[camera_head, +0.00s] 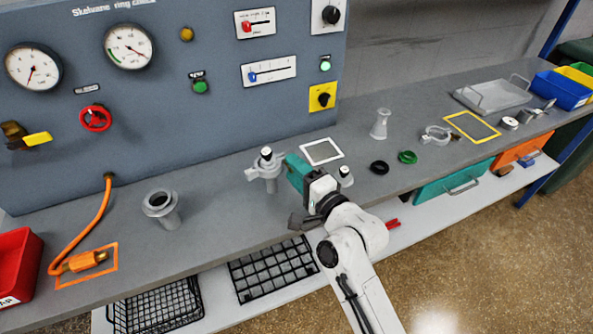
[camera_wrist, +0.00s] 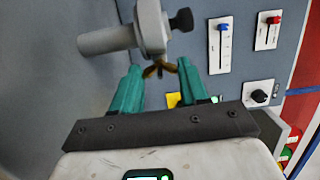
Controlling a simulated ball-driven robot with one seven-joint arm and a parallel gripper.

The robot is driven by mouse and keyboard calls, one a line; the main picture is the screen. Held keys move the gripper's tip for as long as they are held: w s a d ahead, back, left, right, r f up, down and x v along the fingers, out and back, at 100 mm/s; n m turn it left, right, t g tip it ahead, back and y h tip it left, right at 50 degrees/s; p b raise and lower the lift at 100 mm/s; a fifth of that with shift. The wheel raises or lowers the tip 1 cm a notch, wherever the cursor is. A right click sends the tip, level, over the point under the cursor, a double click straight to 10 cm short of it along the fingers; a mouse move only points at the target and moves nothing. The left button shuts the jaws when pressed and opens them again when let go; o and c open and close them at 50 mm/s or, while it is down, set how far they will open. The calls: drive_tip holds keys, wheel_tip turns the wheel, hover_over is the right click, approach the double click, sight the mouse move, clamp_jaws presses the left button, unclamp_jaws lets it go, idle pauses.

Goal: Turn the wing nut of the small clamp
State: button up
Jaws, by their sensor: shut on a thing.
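The small clamp (camera_wrist: 151,28) is a grey ring around a grey pipe fitting in the wrist view. Its brass wing nut (camera_wrist: 160,70) sits at the clamp's lower edge, between the teal fingertips. My gripper (camera_wrist: 159,73) is shut on the wing nut, one finger on each side. In the head view the fitting (camera_head: 267,172) stands upright on the bench. My gripper (camera_head: 292,168) reaches it from the right, and its teal fingers hide the wing nut there.
A black knob (camera_wrist: 181,20) juts from the fitting close to my right finger. The panel (camera_head: 225,115) with gauges and switches rises behind. A loose grey clamp (camera_head: 436,135), a black ring (camera_head: 379,167) and a green ring (camera_head: 407,157) lie to the right. A flanged pipe (camera_head: 160,207) stands left.

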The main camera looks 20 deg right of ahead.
drive_tip(key=shift+f+n+b, duration=0.15)
drive_tip(key=shift+n+b, duration=0.25)
drive_tip(key=shift+n, duration=1.1)
drive_tip(key=o, duration=1.1)
drive_tip(key=shift+b+v, duration=0.55)
drive_tip(key=shift+v, duration=4.85)
drive_tip(key=shift+c, duration=0.6)
